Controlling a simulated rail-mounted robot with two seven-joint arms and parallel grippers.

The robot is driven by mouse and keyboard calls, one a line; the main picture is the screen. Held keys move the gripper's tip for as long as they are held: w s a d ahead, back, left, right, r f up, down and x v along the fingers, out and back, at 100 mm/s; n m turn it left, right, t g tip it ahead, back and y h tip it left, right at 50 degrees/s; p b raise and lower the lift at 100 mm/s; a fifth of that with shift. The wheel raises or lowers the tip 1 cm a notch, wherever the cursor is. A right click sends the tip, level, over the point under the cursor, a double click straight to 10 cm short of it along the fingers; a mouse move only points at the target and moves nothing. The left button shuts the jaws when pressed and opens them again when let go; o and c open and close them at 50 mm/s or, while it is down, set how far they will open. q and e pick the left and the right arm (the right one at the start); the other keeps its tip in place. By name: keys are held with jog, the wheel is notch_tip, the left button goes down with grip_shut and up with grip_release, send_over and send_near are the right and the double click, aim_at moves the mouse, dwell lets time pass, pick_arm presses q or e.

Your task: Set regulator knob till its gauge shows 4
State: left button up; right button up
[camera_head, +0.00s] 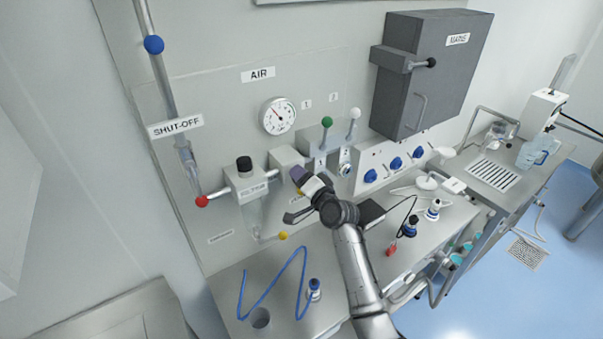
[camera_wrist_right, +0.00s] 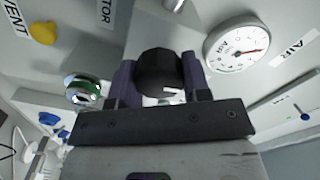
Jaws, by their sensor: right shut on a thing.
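The regulator knob is a black round knob (camera_wrist_right: 160,68) with a white pointer mark, seen in the right wrist view. My right gripper (camera_wrist_right: 159,82) has its two purple fingers closed on the knob's sides. In the head view my right gripper (camera_head: 299,176) is against the panel below the gauge and hides the knob. The round white gauge (camera_head: 278,116) sits under the AIR label. The gauge also shows in the wrist view (camera_wrist_right: 236,43), with a red needle tip; its numbers are too small to read surely. My left gripper is not in view.
A black-topped unit (camera_head: 245,173) with a red ball handle (camera_head: 202,201) is left of the gripper. Green (camera_head: 327,122) and white (camera_head: 355,113) ball levers stand right of the gauge. A grey MAINS box (camera_head: 428,75) juts out at upper right. A blue hose (camera_head: 272,289) lies on the bench.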

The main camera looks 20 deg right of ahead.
jog(key=shift+m, duration=0.5)
jog(key=o, duration=0.9)
jog(key=shift+b+v, duration=0.6)
jog(key=shift+v, duration=6.35)
